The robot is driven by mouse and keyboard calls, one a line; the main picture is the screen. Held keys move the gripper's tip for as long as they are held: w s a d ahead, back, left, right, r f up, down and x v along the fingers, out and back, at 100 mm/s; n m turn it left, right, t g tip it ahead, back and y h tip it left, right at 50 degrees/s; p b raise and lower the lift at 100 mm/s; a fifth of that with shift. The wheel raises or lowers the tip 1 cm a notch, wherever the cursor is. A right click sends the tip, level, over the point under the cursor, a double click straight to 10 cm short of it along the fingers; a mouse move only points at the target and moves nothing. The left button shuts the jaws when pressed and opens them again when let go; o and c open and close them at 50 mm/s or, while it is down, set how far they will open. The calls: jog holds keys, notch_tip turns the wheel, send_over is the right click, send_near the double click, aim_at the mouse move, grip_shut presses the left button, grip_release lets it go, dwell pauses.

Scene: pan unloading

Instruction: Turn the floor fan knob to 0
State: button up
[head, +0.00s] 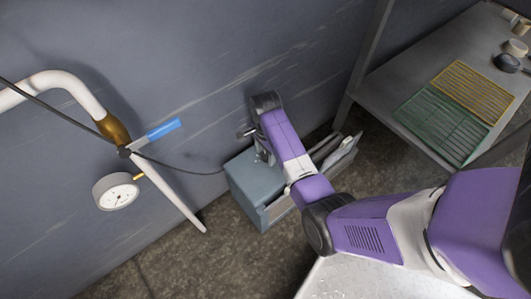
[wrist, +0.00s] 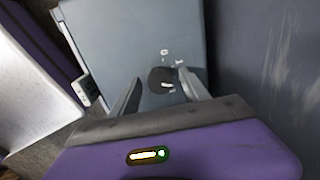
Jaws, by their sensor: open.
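The floor fan is a blue-grey box (head: 245,180) on the floor by the wall in the head view. Its flat top (wrist: 120,35) fills the upper middle of the wrist view. A dark round knob (wrist: 160,79) sits on that top, with small white marks around it. In the head view my arm hides the knob.
A wall stands close behind the box. A pipe with a blue-handled valve (head: 163,129) and a gauge (head: 116,191) is at left, with a dark cable running to the box. A metal table (head: 405,85) with green and yellow racks stands at right.

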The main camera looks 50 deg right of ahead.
grip_shut()
jog(key=shift+r+p, duration=0.1)
jog(key=shift+p, duration=0.25)
jog(key=n+p, duration=0.3)
jog(key=shift+r, duration=0.15)
jog(key=n+p, duration=0.3)
jog(key=n, duration=0.2)
jog(key=shift+p, duration=0.35)
jog(key=n+p, duration=0.2)
jog(key=n, duration=0.3)
jog(key=shift+n, duration=0.4)
jog(key=shift+f+n+p, duration=0.2)
jog(key=shift+n+p, duration=0.3)
jog(key=shift+n, duration=1.6)
